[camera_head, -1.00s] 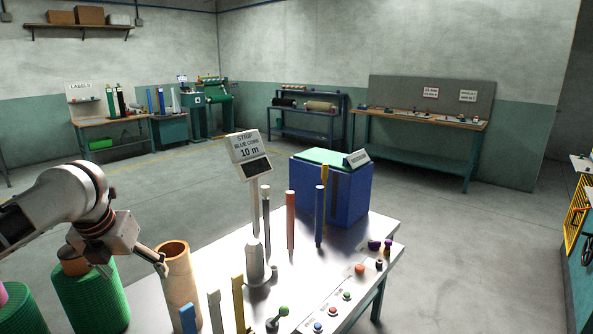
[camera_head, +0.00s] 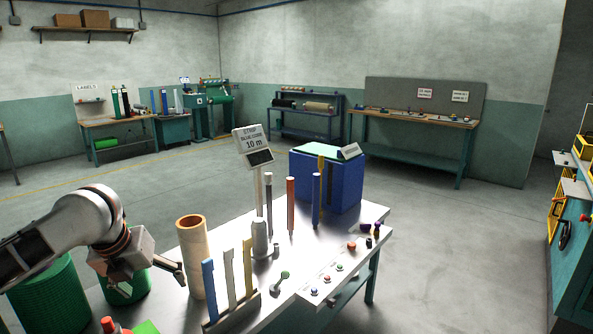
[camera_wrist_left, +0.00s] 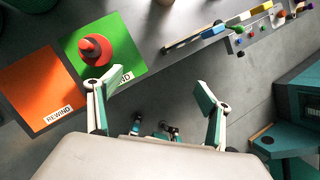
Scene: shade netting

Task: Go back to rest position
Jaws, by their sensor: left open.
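My left gripper (camera_head: 172,268) is at the lower left of the head view, beside the tan cardboard tube (camera_head: 193,258) on the metal table (camera_head: 275,245). In the left wrist view its two fingers (camera_wrist_left: 155,100) are spread wide with nothing between them. One fingertip shows over the green mat's edge, the other over the grey floor. My right gripper is not in the head view.
The left wrist view shows an orange mat (camera_wrist_left: 42,90) and a green mat (camera_wrist_left: 128,48) with a red object (camera_wrist_left: 95,50) on it. Upright strips (camera_head: 229,278), a sign (camera_head: 252,142) and coloured buttons (camera_head: 327,278) stand on the table. A blue bin (camera_head: 340,185) is behind it. Open floor lies right.

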